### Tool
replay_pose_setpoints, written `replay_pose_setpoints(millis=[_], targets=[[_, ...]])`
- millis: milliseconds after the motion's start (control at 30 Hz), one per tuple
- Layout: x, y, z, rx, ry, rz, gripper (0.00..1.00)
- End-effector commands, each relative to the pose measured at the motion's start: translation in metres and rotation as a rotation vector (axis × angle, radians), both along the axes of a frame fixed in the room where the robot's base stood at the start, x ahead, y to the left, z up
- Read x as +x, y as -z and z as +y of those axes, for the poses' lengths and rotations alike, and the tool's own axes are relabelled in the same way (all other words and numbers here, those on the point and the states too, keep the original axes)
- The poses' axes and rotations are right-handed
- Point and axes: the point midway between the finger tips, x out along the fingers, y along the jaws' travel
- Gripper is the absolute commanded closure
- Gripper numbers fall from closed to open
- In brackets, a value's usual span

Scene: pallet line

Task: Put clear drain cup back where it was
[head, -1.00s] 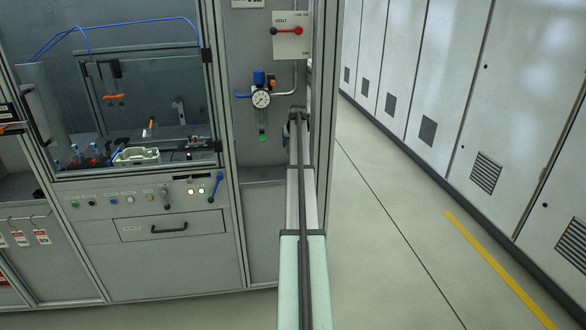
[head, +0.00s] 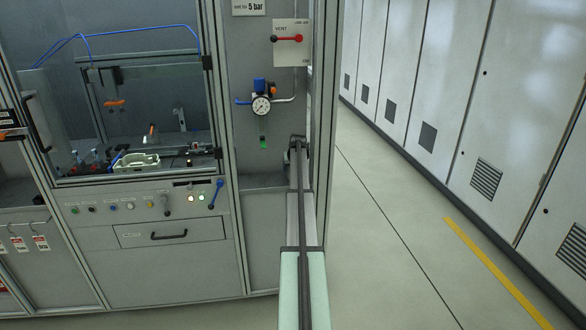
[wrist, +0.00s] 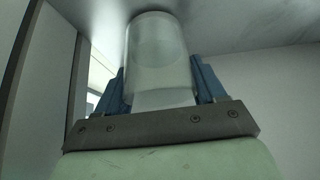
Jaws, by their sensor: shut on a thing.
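In the wrist view the clear drain cup (wrist: 158,55) is a frosted, see-through cylinder between the two blue fingers of my gripper (wrist: 165,85). My gripper is shut on it. The cup's far end is over a grey surface; I cannot tell whether it touches. In the head view the air regulator (head: 260,86), with a blue knob and a round gauge (head: 261,106), is on the grey panel. A small green piece (head: 263,143) shows below it. I cannot make out the cup or my gripper's fingers in the head view.
A red-handled vent valve (head: 288,39) is above the regulator. A framed cabinet window (head: 150,100) stands left, with a pale tray (head: 135,164) behind it. A row of grey cabinets (head: 450,100) stands right. The floor (head: 380,250) between is clear.

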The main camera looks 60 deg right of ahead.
Motion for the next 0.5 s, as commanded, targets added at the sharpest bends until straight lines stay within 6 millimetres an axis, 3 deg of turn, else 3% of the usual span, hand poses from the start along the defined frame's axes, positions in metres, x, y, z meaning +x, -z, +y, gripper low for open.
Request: replay_pose_setpoints(millis=[200,233,500], targets=[[0.0000,0.0034,0.0000,0.000,0.000,0.000,0.65],[0.0000,0.0030,0.0000,0.000,0.000,0.000,0.28],[-0.0001,0.0027,0.0000,0.001,0.000,0.001,0.05]])
